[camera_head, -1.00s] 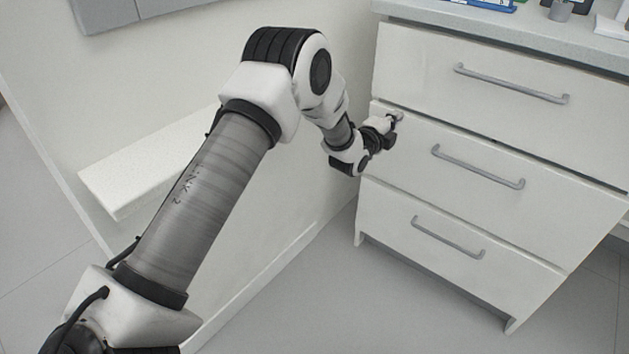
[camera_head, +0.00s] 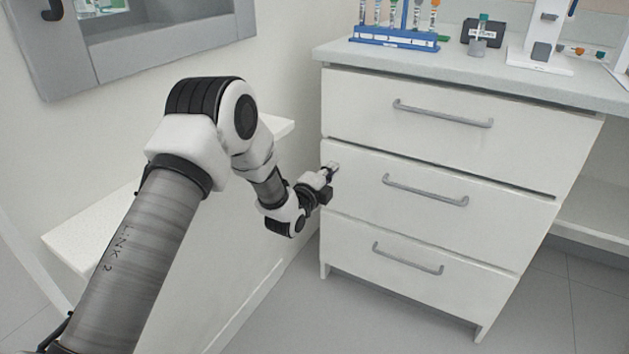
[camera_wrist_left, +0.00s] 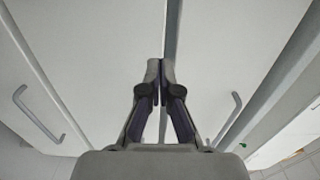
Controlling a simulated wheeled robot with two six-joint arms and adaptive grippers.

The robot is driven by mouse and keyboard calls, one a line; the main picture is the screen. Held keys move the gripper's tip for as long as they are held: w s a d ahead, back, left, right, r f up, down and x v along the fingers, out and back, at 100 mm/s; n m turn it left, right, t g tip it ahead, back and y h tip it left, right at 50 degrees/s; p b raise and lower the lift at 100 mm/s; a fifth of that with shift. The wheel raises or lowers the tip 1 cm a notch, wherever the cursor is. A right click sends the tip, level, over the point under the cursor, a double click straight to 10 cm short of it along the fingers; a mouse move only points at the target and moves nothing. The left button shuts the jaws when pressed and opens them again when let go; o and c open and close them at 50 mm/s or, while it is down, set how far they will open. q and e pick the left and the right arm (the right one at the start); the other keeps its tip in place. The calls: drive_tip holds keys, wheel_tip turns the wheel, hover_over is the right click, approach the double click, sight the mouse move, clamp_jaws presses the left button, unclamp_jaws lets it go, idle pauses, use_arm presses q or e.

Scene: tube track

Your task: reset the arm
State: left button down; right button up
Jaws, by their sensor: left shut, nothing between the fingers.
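My left arm comes in from the left in the head view. Its gripper (camera_head: 333,167) is small there, near the left edge of the drawer cabinet (camera_head: 412,134). In the left wrist view the gripper (camera_wrist_left: 160,64) has its two fingertips together, with nothing between them, in front of the white drawer fronts. Whether the tips touch the cabinet, I cannot tell. My right gripper shows in neither view.
The cabinet has three drawers with grey handles, such as the middle handle (camera_head: 425,190). On the counter stand a blue tube rack (camera_head: 395,40), a small dark holder and a white stand (camera_head: 540,40). A white ledge (camera_head: 80,225) runs behind my arm. Grey floor lies in front.

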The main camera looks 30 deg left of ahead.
use_arm(q)
drive_tip(key=s+d+f+n+g, duration=0.2)
drive_tip(key=s+d+f+g, duration=0.15)
drive_tip(key=s+f, duration=0.8)
drive_tip(key=s+d+f+n+g, duration=0.15)
drive_tip(key=s+f+g, duration=0.35)
drive_tip(key=s+f, duration=0.65)
drive_tip(key=s+f+n+g+y, duration=0.1)
drive_tip(key=s+f+n+g, duration=0.35)
drive_tip(key=s, duration=0.85)
drive_tip(key=s+f+n+g, duration=0.2)
drive_tip(key=s+n+g, duration=0.3)
drive_tip(key=s+n, duration=0.65)
wheel_tip(320, 180, up, 32)
drive_tip(key=s+p, duration=0.1)
drive_tip(key=p, duration=3.1)
drive_tip(key=shift+d+f+m, duration=0.1)
drive_tip(key=shift+f+m, duration=0.05)
drive_tip(key=shift+m, duration=0.1)
